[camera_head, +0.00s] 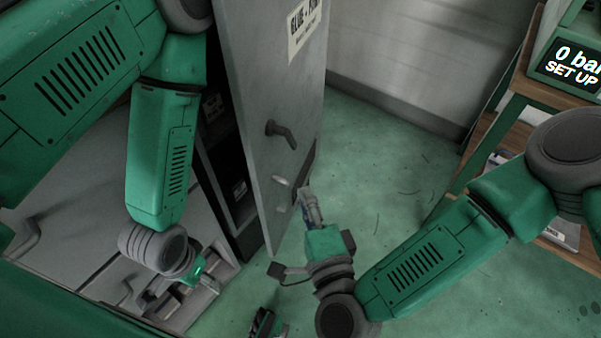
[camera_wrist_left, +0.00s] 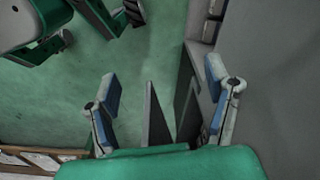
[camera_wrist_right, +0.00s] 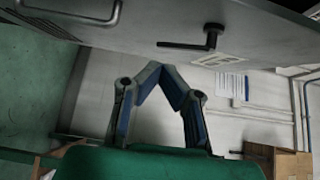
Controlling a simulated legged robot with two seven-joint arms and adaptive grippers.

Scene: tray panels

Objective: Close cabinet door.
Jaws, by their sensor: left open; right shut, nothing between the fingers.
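The grey cabinet door (camera_head: 262,85) stands open in the head view, with dark cabinet shelves (camera_head: 238,190) behind it on the left. A dark handle (camera_head: 281,132) is on its face; the handle also shows in the right wrist view (camera_wrist_right: 205,38). My right gripper (camera_head: 309,198) is shut and empty, at the right of the door's lower part. In the right wrist view its fingertips (camera_wrist_right: 161,70) meet just below the door face; contact cannot be told. My left gripper (camera_head: 212,284) is low, left of the door. Its fingers (camera_wrist_left: 161,80) are spread and empty in the left wrist view.
A shelf rack with a display panel (camera_head: 572,66) stands at the right. The green floor (camera_head: 385,150) between door and rack is clear. A grey machine or bench surface (camera_head: 75,240) is at the lower left. Cardboard boxes (camera_wrist_right: 285,160) show in the right wrist view.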

